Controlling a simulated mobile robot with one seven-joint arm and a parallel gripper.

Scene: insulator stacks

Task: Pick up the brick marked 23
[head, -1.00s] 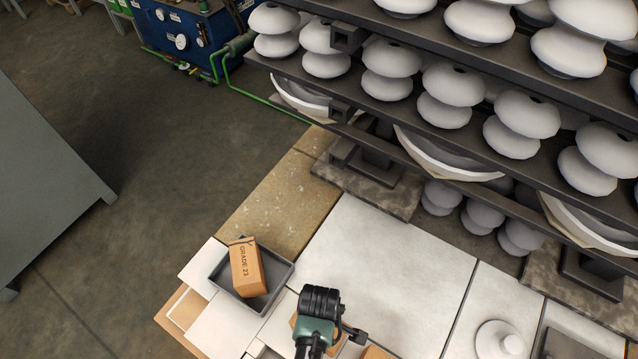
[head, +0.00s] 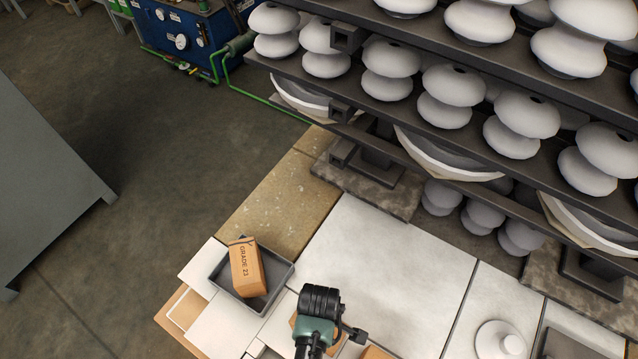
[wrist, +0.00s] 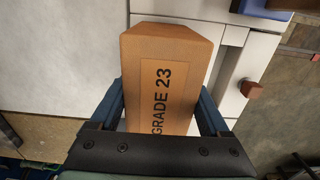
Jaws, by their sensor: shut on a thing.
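In the wrist view, an orange-tan brick marked GRADE 23 (wrist: 168,65) lies between the two blue fingers of my gripper (wrist: 161,92). The fingers are shut on its two long sides. In the head view, my wrist covers most of the held brick (head: 296,321); my fingertips are hidden there, and I cannot tell whether it is raised off the surface. Another brick marked GRADE 23 (head: 246,268) sits tilted in a dark grey tray (head: 277,290), left of my gripper.
Another orange brick (head: 375,353) shows at the bottom edge, right of my gripper. A white round piece (head: 500,342) stands further right. A rack (head: 440,130) of pale insulators overhangs the back right. The white slab (head: 375,255) behind my gripper is clear.

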